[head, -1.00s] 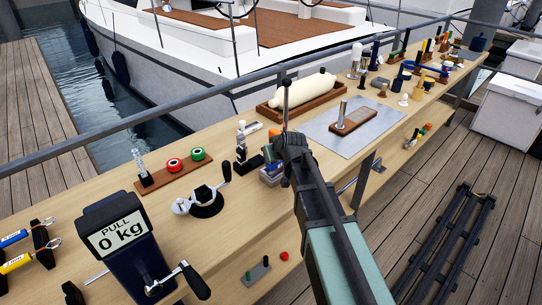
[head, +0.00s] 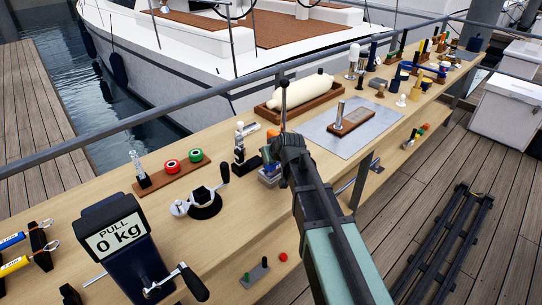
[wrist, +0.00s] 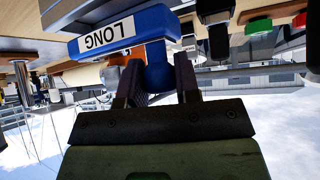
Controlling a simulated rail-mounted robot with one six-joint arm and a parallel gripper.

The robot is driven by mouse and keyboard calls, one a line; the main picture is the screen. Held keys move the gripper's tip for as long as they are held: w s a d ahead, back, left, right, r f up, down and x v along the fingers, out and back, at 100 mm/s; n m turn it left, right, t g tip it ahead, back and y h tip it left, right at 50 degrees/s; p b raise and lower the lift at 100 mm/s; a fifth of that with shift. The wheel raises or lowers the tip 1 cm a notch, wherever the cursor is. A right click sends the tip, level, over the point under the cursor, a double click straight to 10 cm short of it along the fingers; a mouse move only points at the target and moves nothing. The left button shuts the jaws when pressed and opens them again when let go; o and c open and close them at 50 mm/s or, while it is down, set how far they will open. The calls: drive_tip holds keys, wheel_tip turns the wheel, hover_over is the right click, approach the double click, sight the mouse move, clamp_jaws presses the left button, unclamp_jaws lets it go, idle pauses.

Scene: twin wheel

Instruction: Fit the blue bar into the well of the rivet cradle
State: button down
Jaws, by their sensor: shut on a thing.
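My gripper (wrist: 158,85) is shut on a blue bar (wrist: 152,20) with a white label reading LONG. A rounded blue part of it sits between the two dark fingers in the wrist view. In the head view my gripper (head: 288,142) is over the front part of the bench, right of the crank-handled black device, and the held bar is mostly hidden there. I cannot tell for certain which item is the rivet cradle. A wooden block with an upright metal pin (head: 352,121) lies on a grey mat.
The long bench (head: 225,222) carries a PULL gauge (head: 118,238), a black crank device (head: 205,203), a wooden strip with red and green rings (head: 155,181) and a white roll in a wooden tray (head: 300,90). A metal rail (head: 130,119) runs behind. Many small items crowd the far end.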

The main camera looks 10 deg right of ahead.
drive_tip(key=shift+f, duration=0.1)
idle(0.3)
drive_tip(key=shift+f+b, duration=0.35)
drive_tip(key=shift+b, duration=0.05)
drive_tip(key=shift+f+b, duration=0.95)
drive_tip(key=c, duration=0.8)
unclamp_jaws()
drive_tip(key=shift+o, duration=0.2)
drive_tip(key=p+v, duration=0.7)
drive_tip(key=v, duration=0.4)
drive_tip(key=shift+p, duration=0.35)
